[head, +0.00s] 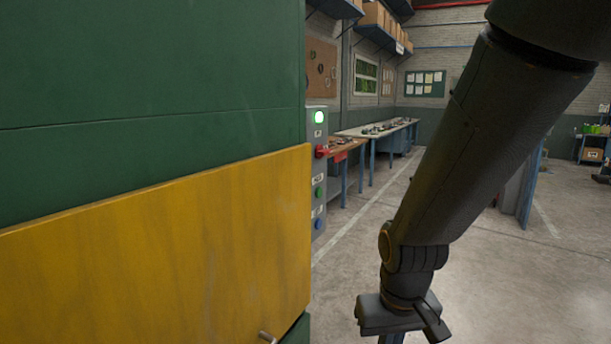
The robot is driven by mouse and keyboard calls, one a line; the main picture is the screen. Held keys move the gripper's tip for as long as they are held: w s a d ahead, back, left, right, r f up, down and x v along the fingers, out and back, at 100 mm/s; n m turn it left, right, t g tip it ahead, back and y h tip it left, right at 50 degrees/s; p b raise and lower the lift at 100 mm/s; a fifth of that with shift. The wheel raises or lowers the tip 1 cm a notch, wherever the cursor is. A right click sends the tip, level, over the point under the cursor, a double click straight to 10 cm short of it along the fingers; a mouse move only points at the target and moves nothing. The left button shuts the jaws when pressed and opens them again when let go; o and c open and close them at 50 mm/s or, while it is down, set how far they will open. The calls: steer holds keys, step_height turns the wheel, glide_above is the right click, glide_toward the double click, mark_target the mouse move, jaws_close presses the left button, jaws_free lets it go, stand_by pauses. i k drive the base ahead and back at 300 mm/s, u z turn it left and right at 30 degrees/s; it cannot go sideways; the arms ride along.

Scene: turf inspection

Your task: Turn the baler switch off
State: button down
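The large machine on the left, apparently the baler, has a green upper panel (150,100) and a yellow panel (160,240) below it. A grey control box (313,168) is on its right edge, seen at a steep angle. On the box are a lit green lamp (318,117), a red switch handle (321,151), a green button (318,193) and a blue button (318,224). The exact handle position is hard to read. My gripper (392,338) is at the bottom edge, lower right of the box and apart from it. Its fingertips are cut off by the frame.
A metal knob or pin (267,337) sticks out low on the machine. Workbenches (345,147) with tools stand along the back left wall. Open concrete floor (490,260) lies to the right of the machine. A green-topped rack (592,146) stands far right.

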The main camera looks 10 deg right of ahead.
mark_target(320, 151)
steer(key=k, duration=1.25)
steer(key=z, duration=0.8)
steer(key=i, duration=1.6)
steer(key=u, duration=0.35)
